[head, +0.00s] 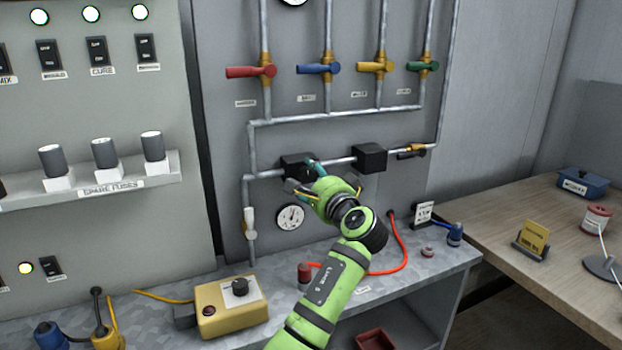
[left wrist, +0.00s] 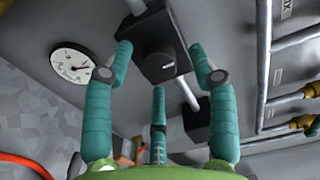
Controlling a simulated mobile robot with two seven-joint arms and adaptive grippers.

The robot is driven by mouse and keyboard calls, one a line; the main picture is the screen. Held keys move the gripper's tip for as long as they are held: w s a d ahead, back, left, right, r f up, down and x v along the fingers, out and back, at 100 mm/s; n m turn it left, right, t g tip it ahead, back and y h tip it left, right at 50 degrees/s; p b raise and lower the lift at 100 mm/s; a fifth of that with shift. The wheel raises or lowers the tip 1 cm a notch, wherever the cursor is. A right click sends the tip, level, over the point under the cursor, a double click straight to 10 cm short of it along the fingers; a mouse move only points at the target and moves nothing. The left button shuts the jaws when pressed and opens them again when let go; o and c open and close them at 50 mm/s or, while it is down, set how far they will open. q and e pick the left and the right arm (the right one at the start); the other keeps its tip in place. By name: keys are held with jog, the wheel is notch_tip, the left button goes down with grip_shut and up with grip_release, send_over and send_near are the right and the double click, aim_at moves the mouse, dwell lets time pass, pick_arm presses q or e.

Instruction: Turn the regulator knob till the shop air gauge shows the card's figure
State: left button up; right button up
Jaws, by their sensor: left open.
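The regulator, a black box on the lower pipe (head: 292,163), is partly covered by my left gripper (head: 305,179). In the left wrist view, its round black knob (left wrist: 154,54) faces me with a pale mark on it. My open left gripper (left wrist: 160,66) has three teal fingers spread around the knob, apparently without gripping it. The round white gauge (head: 290,217) is below the regulator; it also shows in the left wrist view (left wrist: 72,62), with a dark needle but unreadable figures. A yellow card (head: 533,237) stands on the wooden table, its text too small to read. My right gripper is out of view.
A second black box (head: 369,158) sits further right on the pipe. Red, blue, yellow and green valve handles are above.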

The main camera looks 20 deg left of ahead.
pick_arm(q)
jog(key=v, duration=1.1)
jog(key=shift+s+d, duration=0.2)
jog(key=shift+d, duration=0.1)
